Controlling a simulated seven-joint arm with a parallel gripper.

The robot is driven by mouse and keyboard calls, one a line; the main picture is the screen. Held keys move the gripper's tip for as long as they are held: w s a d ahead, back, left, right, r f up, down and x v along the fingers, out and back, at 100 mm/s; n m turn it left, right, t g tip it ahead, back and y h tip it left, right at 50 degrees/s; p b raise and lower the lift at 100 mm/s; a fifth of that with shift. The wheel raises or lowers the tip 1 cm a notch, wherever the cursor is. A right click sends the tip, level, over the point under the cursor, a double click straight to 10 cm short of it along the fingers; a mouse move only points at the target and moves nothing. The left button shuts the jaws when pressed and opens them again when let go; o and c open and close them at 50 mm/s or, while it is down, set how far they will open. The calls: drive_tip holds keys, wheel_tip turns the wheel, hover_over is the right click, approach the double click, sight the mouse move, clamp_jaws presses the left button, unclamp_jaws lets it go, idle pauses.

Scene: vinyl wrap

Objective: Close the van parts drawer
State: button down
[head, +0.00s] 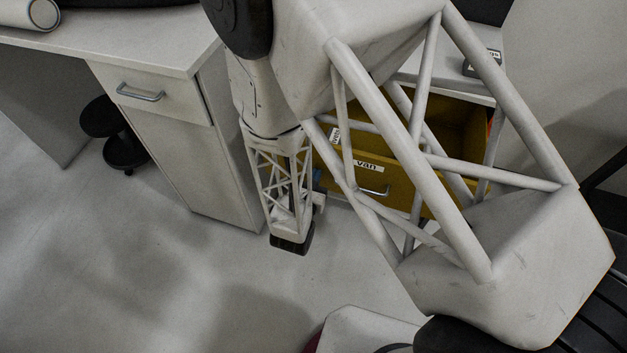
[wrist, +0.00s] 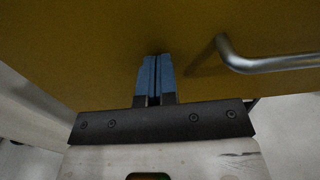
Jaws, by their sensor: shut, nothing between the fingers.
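The van parts drawer (head: 375,172) is yellow, with a "van" label and a metal handle on its front. In the head view it is pulled out and its inside shows, partly hidden behind my arm. In the wrist view the yellow drawer front (wrist: 100,50) fills most of the picture, with the metal handle (wrist: 265,62) at the right. My gripper (wrist: 154,75) has its blue fingers shut together and empty. The fingertips are at or close to the drawer front, left of the handle; I cannot tell whether they touch. In the head view the fingertips are mostly hidden.
A white desk (head: 110,42) with a closed, handled drawer (head: 150,95) stands at the left. A black round-based object (head: 120,150) is on the floor beneath it. A light surface with a dark labelled item (head: 482,64) is above the yellow drawer. Grey floor in front is open.

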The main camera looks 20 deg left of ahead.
drive_tip(key=shift+w, duration=0.2)
idle(0.4)
drive_tip(key=w, duration=2.5)
drive_tip(key=shift+w, duration=0.25)
drive_tip(key=shift+w+r, duration=0.1)
drive_tip(key=shift+w, duration=0.45)
drive_tip(key=shift+w, duration=0.1)
drive_tip(key=s, duration=1.5)
